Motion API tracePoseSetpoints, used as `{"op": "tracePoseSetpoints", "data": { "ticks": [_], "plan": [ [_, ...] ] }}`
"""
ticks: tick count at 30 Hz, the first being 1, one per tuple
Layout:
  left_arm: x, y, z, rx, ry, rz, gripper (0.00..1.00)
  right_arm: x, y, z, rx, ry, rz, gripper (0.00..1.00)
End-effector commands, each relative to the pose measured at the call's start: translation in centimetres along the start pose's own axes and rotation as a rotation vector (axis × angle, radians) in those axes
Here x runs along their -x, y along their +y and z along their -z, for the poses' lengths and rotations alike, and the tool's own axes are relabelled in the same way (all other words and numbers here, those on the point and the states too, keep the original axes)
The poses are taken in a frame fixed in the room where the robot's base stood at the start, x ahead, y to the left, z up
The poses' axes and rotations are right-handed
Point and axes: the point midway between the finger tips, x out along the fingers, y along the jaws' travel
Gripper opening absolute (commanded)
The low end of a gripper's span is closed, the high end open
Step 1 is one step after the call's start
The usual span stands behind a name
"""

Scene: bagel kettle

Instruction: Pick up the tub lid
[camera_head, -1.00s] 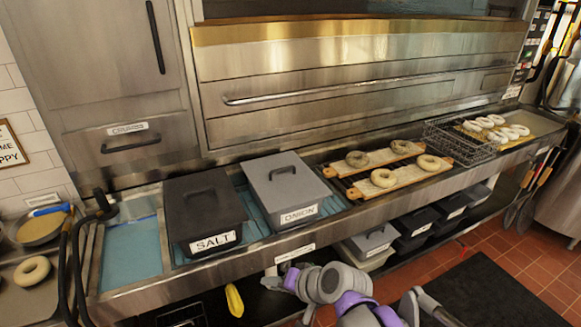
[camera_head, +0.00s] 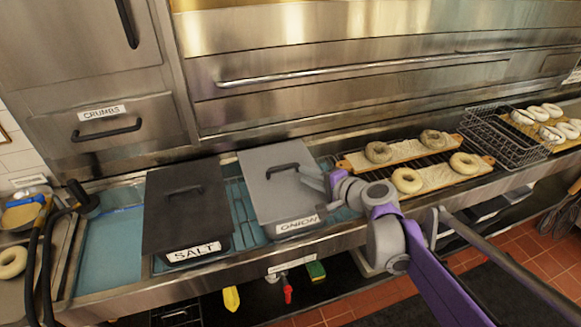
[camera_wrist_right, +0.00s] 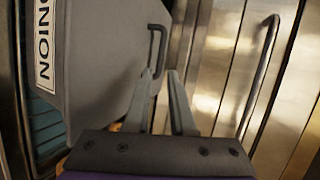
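Two lidded tubs stand in the counter. The onion tub's flat grey lid (camera_head: 262,202) has a dark bar handle (camera_head: 283,167); the salt tub's black lid (camera_head: 172,222) is to its left. Both lids are on their tubs. My right gripper (camera_head: 310,176) is over the right side of the grey lid, just right of its handle. In the right wrist view, the grey lid (camera_wrist_right: 100,70) and its handle (camera_wrist_right: 157,45) show ahead of the right gripper (camera_wrist_right: 163,75). Its fingers are apart with nothing held between them. My left gripper is out of view.
Bagels on wooden boards (camera_head: 408,152) lie right of the onion tub, with a wire basket (camera_head: 490,140) beyond. The steel oven front (camera_head: 350,100) rises behind the counter. A blue empty bay (camera_head: 108,255) lies left of the salt tub.

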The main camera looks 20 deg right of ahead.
Motion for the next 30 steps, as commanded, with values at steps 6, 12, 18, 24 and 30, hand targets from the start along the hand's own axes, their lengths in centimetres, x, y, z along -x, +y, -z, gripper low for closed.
{"op": "tracePoseSetpoints", "data": {
  "ticks": [6,12,18,24,30],
  "plan": [
    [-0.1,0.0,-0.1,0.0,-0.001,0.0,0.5,-2.6,-0.1,0.1,-0.008,-0.001,0.005,0.23],
    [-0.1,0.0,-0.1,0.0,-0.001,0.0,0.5,-5.2,-0.1,0.2,-0.008,0.001,0.005,0.23],
    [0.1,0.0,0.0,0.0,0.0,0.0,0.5,-6.9,-0.1,0.0,-0.006,0.0,0.005,0.23],
    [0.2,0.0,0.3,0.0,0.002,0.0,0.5,-9.9,-0.1,-0.1,-0.006,0.001,0.005,0.23],
    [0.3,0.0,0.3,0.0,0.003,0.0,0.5,-10.9,0.0,-0.1,-0.006,0.002,0.005,0.23]
  ]
}}
